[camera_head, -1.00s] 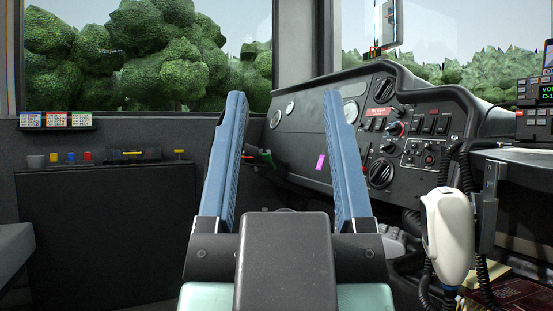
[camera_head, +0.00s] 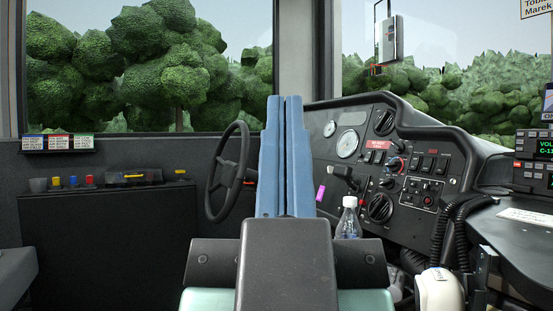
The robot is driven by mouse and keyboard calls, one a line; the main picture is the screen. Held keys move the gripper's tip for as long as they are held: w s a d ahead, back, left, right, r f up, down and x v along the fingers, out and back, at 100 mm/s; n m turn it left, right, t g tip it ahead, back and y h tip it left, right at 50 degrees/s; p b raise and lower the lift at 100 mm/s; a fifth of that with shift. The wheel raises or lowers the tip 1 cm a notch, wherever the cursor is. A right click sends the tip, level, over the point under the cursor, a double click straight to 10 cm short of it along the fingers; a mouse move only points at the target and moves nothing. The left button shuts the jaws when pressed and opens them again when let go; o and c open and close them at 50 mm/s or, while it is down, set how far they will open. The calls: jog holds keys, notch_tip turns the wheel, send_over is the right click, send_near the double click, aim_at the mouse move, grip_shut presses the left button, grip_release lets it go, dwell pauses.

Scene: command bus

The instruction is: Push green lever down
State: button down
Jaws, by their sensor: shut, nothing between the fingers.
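My gripper (camera_head: 283,100) points away from the camera in the middle of the view, its two blue fingers upright and shut with nothing between them. No green lever can be made out now; the fingers cover part of the area between the steering wheel (camera_head: 213,190) and the dashboard (camera_head: 322,160). A dark stalk lever (camera_head: 346,179) with a greyish end sticks out from the dashboard just right of the fingers. A small red-orange tip (camera_head: 250,183) shows at the wheel, close to the left finger.
A clear bottle (camera_head: 348,220) stands right of my gripper. A white handset (camera_head: 439,290) with a coiled cord is at lower right. A low black cabinet (camera_head: 110,240) with small coloured items on top is at left, with open room before it.

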notch_tip(320, 180, up, 61)
jog(key=p, duration=5.8)
jog(key=shift+r+p, duration=0.2)
jog(key=shift+p, duration=0.15)
jog(key=shift+w, duration=0.1)
